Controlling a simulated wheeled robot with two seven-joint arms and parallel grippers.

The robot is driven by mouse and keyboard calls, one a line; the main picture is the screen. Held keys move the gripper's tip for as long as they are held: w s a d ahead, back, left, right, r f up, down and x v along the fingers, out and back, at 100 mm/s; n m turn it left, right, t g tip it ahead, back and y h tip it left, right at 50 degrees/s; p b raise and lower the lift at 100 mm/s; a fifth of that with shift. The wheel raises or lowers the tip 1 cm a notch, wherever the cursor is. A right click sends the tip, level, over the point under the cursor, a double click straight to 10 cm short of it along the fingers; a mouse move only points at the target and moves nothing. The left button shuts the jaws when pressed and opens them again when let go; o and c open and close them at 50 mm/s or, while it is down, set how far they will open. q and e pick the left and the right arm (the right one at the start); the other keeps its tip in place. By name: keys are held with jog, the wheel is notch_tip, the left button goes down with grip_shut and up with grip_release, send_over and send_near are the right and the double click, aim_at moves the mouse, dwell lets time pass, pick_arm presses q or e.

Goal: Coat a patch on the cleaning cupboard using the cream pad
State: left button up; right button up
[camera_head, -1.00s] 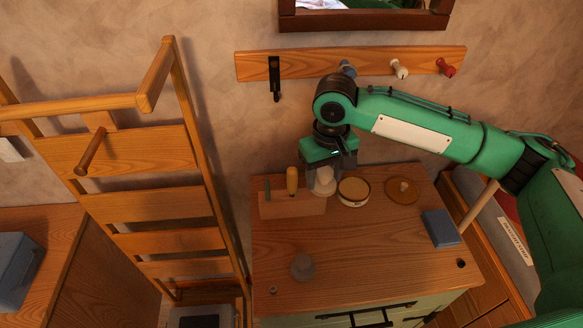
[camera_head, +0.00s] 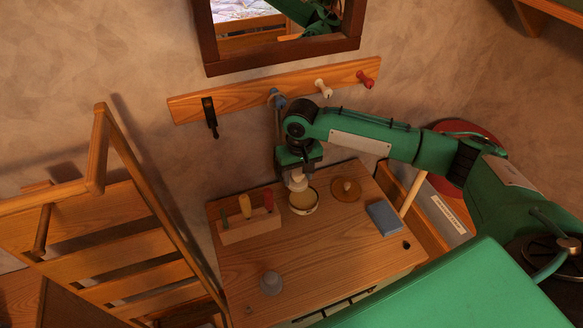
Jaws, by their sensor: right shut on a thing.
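My right gripper (camera_head: 298,170) is shut on the cream pad (camera_head: 298,183), a small pale piece pointing down. The pad is at the back left rim of a round open tin (camera_head: 304,202) with pale yellow contents; I cannot tell whether it touches them. The tin stands on the wooden top of a cupboard (camera_head: 325,250), which I take as the cleaning cupboard. Its front is mostly hidden below. My left gripper is not in view.
A wooden holder (camera_head: 250,231) with coloured handles stands left of the tin. A round lid (camera_head: 345,190) and a blue block (camera_head: 384,217) lie to the right. A grey knob-like thing (camera_head: 271,283) is near the front left. A peg rail (camera_head: 285,90) and wooden ladder rack (camera_head: 130,255) are close by.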

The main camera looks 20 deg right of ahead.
jog(key=shift+w+d+f+p, duration=0.1)
jog(key=shift+d+f+p, duration=0.15)
jog(key=shift+d+p, duration=0.25)
jog(key=shift+w+d+f+p, duration=0.1)
jog(key=shift+d+f+p, duration=0.15)
jog(key=shift+d+p, duration=0.2)
jog(key=shift+d+f, duration=0.2)
jog(key=shift+f, duration=0.05)
notch_tip(320, 180, down, 5)
jog(key=b, duration=0.6)
jog(key=shift+w, duration=0.1)
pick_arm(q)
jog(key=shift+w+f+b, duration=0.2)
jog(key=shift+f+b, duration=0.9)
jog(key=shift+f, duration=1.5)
pick_arm(e)
jog(key=shift+f, duration=0.5)
jog(key=shift+f, duration=0.45)
pick_arm(q)
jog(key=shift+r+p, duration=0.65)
jog(key=shift+p, duration=0.05)
pick_arm(e)
jog(key=shift+f, duration=0.15)
notch_tip(320, 180, up, 7)
jog(key=p, duration=0.8)
jog(key=shift+p, duration=0.4)
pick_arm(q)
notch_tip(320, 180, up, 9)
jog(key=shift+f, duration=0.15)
